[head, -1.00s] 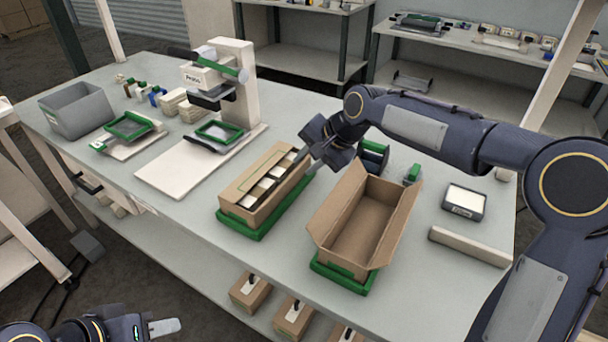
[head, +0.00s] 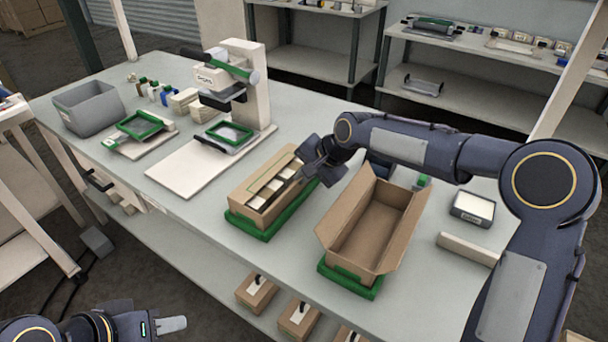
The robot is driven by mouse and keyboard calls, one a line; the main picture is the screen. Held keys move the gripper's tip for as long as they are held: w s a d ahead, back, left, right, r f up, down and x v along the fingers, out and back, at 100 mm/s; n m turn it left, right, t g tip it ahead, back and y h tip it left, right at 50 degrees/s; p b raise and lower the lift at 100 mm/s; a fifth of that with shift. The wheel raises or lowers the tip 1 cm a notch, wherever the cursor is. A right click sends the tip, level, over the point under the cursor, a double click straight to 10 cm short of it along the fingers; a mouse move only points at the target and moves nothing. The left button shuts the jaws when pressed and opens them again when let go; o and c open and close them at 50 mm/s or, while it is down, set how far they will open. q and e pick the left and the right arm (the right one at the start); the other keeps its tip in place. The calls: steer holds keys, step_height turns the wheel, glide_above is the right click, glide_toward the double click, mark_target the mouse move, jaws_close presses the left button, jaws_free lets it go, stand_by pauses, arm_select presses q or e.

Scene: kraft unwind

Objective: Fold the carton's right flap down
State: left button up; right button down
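A filled brown carton (head: 252,207) sits in a green tray (head: 248,229) near the middle of the table. Pale items (head: 267,187) show in its opening, and a brown flap lies along the left of its top. My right gripper (head: 306,172) is at the carton's right long edge, near the far end, and covers part of that side. Whether it touches the right flap, and whether its fingers are open, I cannot tell. My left gripper (head: 172,324) is low at the bottom left, away from the table top, with its fingers seen edge-on.
An empty open carton (head: 354,247) with raised flaps stands in another green tray (head: 348,282) just to the right. A press (head: 244,85) stands behind left, a grey bin (head: 88,107) at the far left. A pale bar (head: 467,248) and a small box (head: 472,208) lie at the right.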

steer(key=shift+a+r+p, duration=0.1)
steer(key=shift+r+p, duration=0.15)
steer(key=shift+p, duration=0.3)
steer(key=g+h+p, duration=0.1)
steer(key=p, duration=0.3)
steer(key=w+a+g+h+p, duration=0.1)
steer(key=h+p, duration=0.1)
steer(key=p, duration=0.2)
steer(key=r+g+h+p, duration=0.1)
steer(key=p, duration=0.3)
steer(key=shift+w+a+h, duration=0.15)
steer(key=shift+a+h, duration=0.15)
steer(key=shift+a, duration=0.1)
steer(key=shift+w+a+f+g+h+p, duration=0.1)
steer(key=shift+w+f+g+h+p, duration=0.1)
steer(key=shift+g+h+p, duration=0.5)
steer(key=c, duration=1.6)
jaws_free()
steer(key=shift+c, duration=0.2)
